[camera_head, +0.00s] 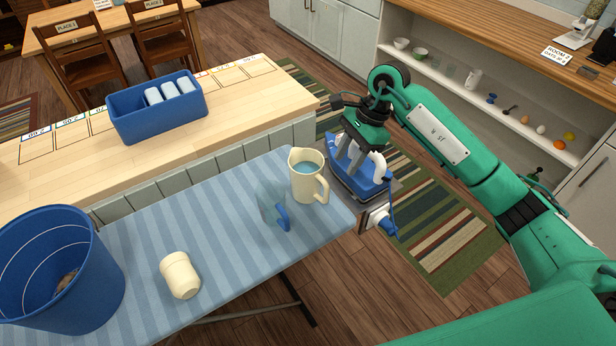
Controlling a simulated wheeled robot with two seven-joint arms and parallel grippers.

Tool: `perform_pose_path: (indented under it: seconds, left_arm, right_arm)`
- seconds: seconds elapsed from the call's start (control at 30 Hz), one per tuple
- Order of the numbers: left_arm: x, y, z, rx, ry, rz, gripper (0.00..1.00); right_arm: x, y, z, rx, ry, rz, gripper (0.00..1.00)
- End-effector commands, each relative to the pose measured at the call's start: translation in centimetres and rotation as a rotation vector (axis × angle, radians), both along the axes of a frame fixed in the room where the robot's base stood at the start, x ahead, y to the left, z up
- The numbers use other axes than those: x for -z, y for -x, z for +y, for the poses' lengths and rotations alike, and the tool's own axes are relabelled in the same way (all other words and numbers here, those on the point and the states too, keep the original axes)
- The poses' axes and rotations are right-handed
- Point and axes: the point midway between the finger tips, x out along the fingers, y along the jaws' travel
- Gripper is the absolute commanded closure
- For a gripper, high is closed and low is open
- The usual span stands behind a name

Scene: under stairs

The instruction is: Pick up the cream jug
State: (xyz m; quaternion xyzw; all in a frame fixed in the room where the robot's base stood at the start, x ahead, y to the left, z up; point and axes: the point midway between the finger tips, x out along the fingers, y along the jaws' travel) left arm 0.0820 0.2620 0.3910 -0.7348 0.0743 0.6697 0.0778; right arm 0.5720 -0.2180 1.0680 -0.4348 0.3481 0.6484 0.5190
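The cream jug (309,187) stands upright at the right end of the striped, cloth-covered table (225,240). It holds blue liquid, and its handle is toward the lower right of the picture. My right gripper (349,163) points down just right of the jug, apart from it in the picture. My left gripper is not in view.
A clear vessel with a blue handle (283,218) is close to the jug's left. A cream cup (180,276) and a large blue bucket (60,272) stand further left. A wooden counter (240,104) with a blue bin (157,121) lies behind.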

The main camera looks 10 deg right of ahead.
Motion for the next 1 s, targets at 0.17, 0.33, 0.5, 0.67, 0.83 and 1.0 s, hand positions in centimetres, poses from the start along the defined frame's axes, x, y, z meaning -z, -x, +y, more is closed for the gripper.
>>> perform_pose_path:
  seconds: [0.17,0.33,0.5,0.67,0.83,1.0]
  left_arm:
    - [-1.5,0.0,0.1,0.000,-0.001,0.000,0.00]
    - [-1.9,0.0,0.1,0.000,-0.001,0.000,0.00]
    - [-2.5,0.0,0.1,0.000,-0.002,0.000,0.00]
    - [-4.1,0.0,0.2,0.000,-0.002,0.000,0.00]
    - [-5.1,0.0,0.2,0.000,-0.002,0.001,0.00]
    - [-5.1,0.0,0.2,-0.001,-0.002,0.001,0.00]
  right_arm:
    - [3.0,0.4,1.4,-0.001,-0.003,0.006,0.61]
    - [4.9,0.5,2.1,0.000,-0.002,0.003,0.61]
    - [5.6,0.6,2.6,0.001,-0.004,0.003,0.61]
    - [7.1,0.8,3.4,0.001,-0.005,0.006,0.61]
    - [9.2,0.9,4.2,0.002,-0.004,0.005,0.61]
    - [10.1,1.0,4.4,0.000,-0.004,0.000,0.61]
